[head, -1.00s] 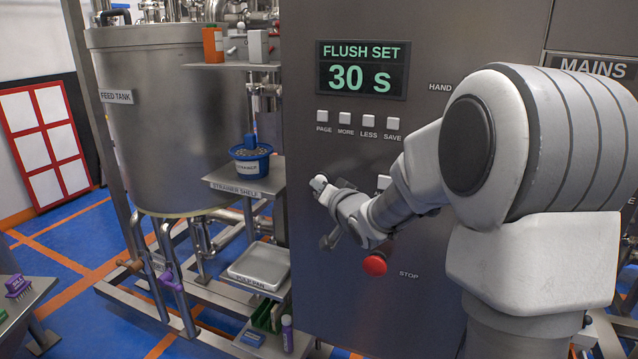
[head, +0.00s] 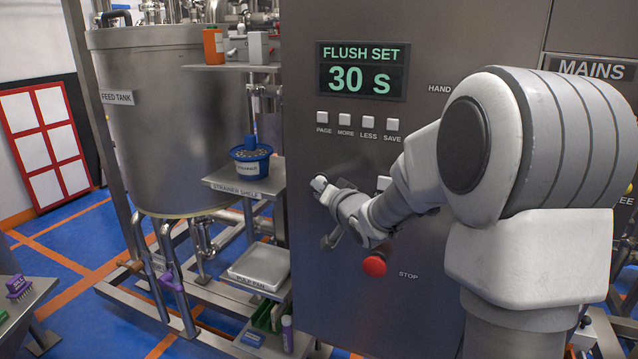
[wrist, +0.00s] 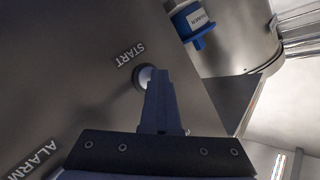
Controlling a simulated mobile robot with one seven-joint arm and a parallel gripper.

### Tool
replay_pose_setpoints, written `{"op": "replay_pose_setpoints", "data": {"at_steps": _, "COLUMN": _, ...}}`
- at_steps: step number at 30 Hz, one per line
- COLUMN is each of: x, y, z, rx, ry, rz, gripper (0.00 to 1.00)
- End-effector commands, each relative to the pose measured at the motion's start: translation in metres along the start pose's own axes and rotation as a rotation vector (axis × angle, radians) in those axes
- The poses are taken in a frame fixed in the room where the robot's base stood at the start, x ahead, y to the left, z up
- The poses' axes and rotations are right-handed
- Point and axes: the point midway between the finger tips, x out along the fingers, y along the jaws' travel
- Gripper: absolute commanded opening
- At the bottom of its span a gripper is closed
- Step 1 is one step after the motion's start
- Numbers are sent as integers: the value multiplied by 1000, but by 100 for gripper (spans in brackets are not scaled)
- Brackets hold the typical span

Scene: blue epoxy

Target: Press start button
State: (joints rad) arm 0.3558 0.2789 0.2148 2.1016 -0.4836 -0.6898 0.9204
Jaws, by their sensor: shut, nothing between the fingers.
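The START label (wrist: 130,55) is on the metal panel in the wrist view. The round pale start button (wrist: 146,74) is beside it, partly hidden behind the fingertips. My gripper (wrist: 158,76) is shut and empty, its tips over the button. I cannot tell whether they touch it or whether it is pushed in. In the head view my gripper (head: 328,193) is at the left part of the panel, below the small buttons. The panel's display (head: 361,70) reads FLUSH SET 30 s.
The red STOP button (head: 374,265) is below my wrist. PAGE, MORE, LESS and SAVE buttons (head: 357,122) are above. Left of the panel stand a blue strainer pot (head: 250,164) on a shelf, a pale pan (head: 259,266) and the feed tank (head: 170,120). An ALARM label (wrist: 34,160) shows in the wrist view.

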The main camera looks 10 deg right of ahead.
Motion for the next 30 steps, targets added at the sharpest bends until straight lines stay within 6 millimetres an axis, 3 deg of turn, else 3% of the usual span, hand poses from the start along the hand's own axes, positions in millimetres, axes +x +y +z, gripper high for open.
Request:
{"op": "replay_pose_setpoints", "data": {"at_steps": 23, "x": -2, "y": 4, "z": -7, "rx": 2, "ry": 15, "rz": 7, "gripper": 0}}
{"op": "replay_pose_setpoints", "data": {"at_steps": 30, "x": -12, "y": -3, "z": 2, "rx": 1, "ry": 13, "rz": 6, "gripper": 0}}
